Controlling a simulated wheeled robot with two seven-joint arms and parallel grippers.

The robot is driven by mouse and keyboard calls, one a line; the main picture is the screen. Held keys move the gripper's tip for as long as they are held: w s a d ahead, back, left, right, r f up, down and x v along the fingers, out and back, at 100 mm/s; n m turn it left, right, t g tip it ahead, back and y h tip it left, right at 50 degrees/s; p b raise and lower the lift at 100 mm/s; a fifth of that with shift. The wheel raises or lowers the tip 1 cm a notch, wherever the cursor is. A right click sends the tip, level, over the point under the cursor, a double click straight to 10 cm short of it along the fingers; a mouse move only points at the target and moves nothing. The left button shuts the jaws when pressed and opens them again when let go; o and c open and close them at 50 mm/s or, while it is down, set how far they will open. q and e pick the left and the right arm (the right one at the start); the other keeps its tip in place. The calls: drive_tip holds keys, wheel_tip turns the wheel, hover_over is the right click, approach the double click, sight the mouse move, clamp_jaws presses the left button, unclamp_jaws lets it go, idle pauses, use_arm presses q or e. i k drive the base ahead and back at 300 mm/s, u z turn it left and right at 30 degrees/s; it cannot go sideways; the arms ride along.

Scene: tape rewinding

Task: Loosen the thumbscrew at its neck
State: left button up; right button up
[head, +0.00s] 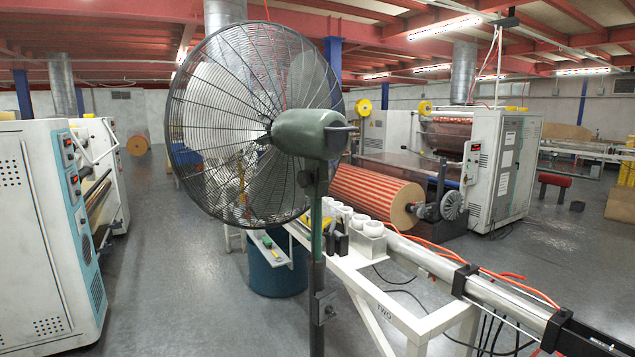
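A large pedestal fan stands upright close in front of me, with a round dark wire cage (225,130) and a green motor housing (305,133). Its neck (320,178) joins the housing to the green post (318,250). A small dark knob (305,179), which looks like the thumbscrew, sticks out on the left side of the neck. Whether it is tight or loose cannot be told. A second small knob sits on a clamp (326,308) lower on the post. Neither of my grippers shows in this view. The fan's base is below the frame.
A white bench (390,300) with white rolls and a long metal shaft (425,262) runs behind the post to the lower right. A blue drum (277,275) stands behind the fan. A white cabinet machine (40,240) is at left. Grey floor (180,290) is clear between them.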

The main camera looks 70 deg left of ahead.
sight(304, 179)
drive_tip(key=z, duration=0.05)
drive_tip(key=k, duration=0.7)
drive_tip(key=u, duration=0.9)
